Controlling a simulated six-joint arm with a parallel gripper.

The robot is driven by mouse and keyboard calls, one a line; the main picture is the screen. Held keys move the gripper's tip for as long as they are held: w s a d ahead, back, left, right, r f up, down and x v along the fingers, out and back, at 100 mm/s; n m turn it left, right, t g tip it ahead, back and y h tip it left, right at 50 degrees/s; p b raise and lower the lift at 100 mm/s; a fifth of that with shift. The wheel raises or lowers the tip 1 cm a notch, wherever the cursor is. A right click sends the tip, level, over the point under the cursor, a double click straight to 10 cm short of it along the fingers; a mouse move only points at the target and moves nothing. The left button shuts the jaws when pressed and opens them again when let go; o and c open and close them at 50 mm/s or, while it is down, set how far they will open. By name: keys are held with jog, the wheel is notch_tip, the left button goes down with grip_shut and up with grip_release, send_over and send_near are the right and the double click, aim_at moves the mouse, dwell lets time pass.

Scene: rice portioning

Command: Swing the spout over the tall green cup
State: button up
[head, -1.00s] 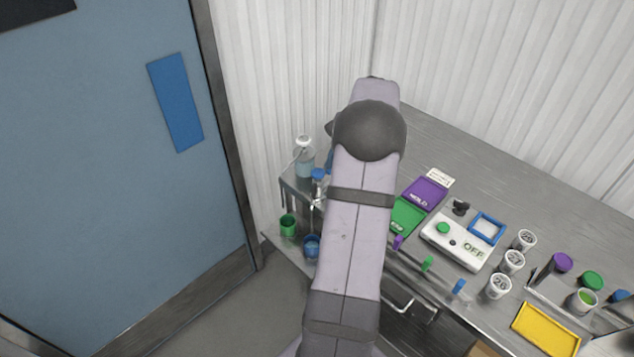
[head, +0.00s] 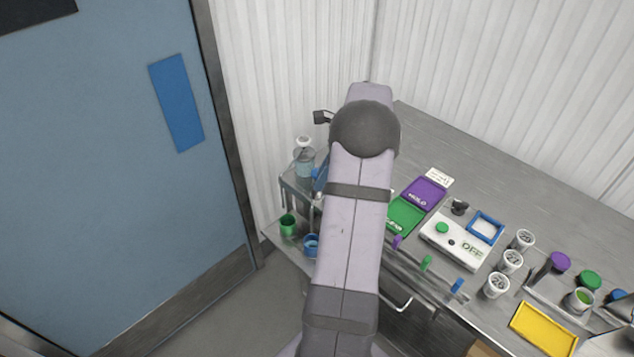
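A green cup (head: 288,224) stands on the low ledge at the left end of the bench. A blue cup (head: 311,244) stands to its right, partly behind my arm. Behind them is a small metal stand (head: 293,187) with a clear bottle (head: 304,160) holding pale blue liquid. A blue part (head: 320,180) shows at the arm's edge. I cannot make out the spout; my arm covers much of that spot. My gripper's fingers are hidden behind my arm, so I cannot see whether they hold anything.
On the bench are a purple mat (head: 425,193), a green mat (head: 406,216), a white device (head: 462,240) reading OFF, several white cups (head: 512,261) and a yellow tray (head: 543,328). A blue door (head: 110,180) is at the left. The bench's back is clear.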

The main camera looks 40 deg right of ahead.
jog(key=shift+p+x, duration=0.5)
jog(key=shift+x, duration=1.6)
grip_shut()
